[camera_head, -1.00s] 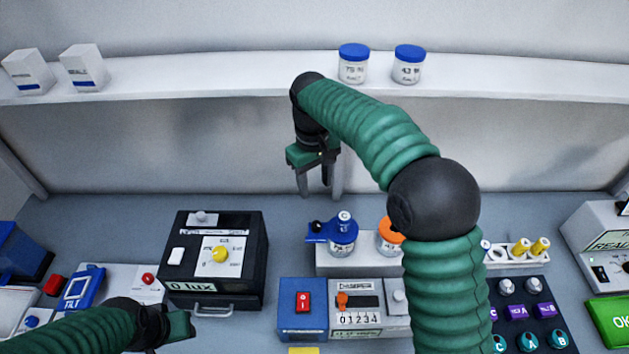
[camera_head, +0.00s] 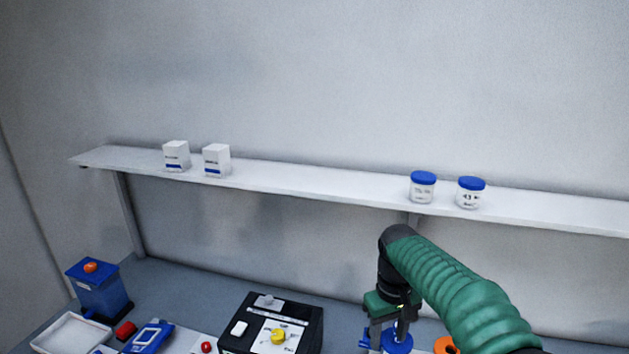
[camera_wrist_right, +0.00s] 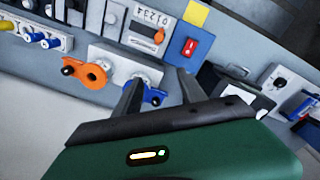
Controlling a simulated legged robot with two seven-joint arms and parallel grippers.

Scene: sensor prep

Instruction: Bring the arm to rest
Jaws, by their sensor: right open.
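My right arm with its green ribbed sleeve comes in from the lower right in the head view. My right gripper (camera_head: 384,338) points down over the bench, in front of a blue-capped item (camera_head: 398,340). In the right wrist view the two dark fingers of my right gripper (camera_wrist_right: 158,92) stand apart with nothing held between them. Beyond them are a blue holder (camera_wrist_right: 152,95) and an orange holder (camera_wrist_right: 93,74); I cannot tell whether a finger touches the blue one. My left gripper is outside the head view.
A shelf (camera_head: 320,190) carries two white boxes (camera_head: 216,161) and two blue-lidded jars (camera_head: 423,187). A black box with a yellow knob (camera_head: 278,335) stands left of the right gripper. A blue container (camera_head: 99,290) and a white tray (camera_head: 72,333) are at far left. A red switch (camera_wrist_right: 190,47) shows in the wrist view.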

